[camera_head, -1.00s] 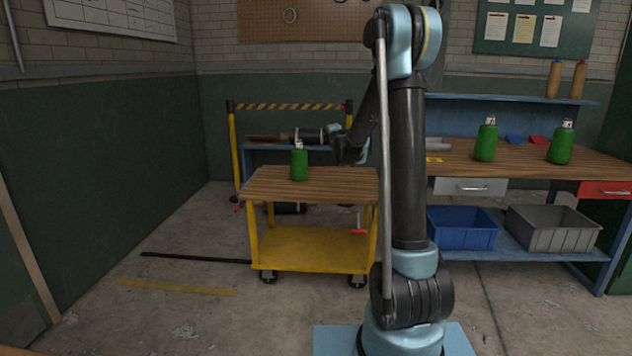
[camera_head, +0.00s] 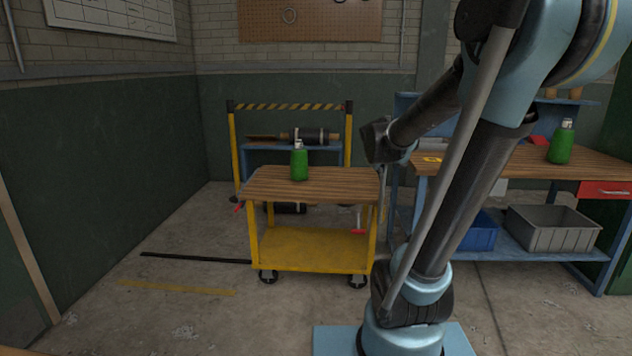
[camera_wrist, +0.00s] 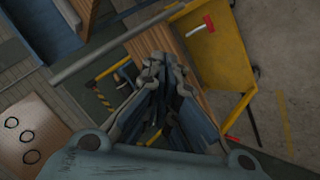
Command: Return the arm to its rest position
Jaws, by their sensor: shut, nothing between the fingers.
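My arm rises from its light blue base at the right of the head view, its lower link tilted to the right and its upper part bent back toward the camera. My gripper (camera_wrist: 160,68) shows in the wrist view, its fingers together and empty. In the head view the end of my arm is partly hidden by my own links, to the right of the yellow cart (camera_head: 312,250). In the wrist view the cart (camera_wrist: 222,62) lies beyond the fingers, seen tilted. A green spray bottle (camera_head: 299,162) stands upright on the cart's wooden top, apart from my arm.
A workbench (camera_head: 520,168) stands at right, with another green bottle (camera_head: 561,143) on it. A grey bin (camera_head: 552,230) and a partly hidden blue bin (camera_head: 482,234) sit below. A striped barrier (camera_head: 290,106) stands behind the cart.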

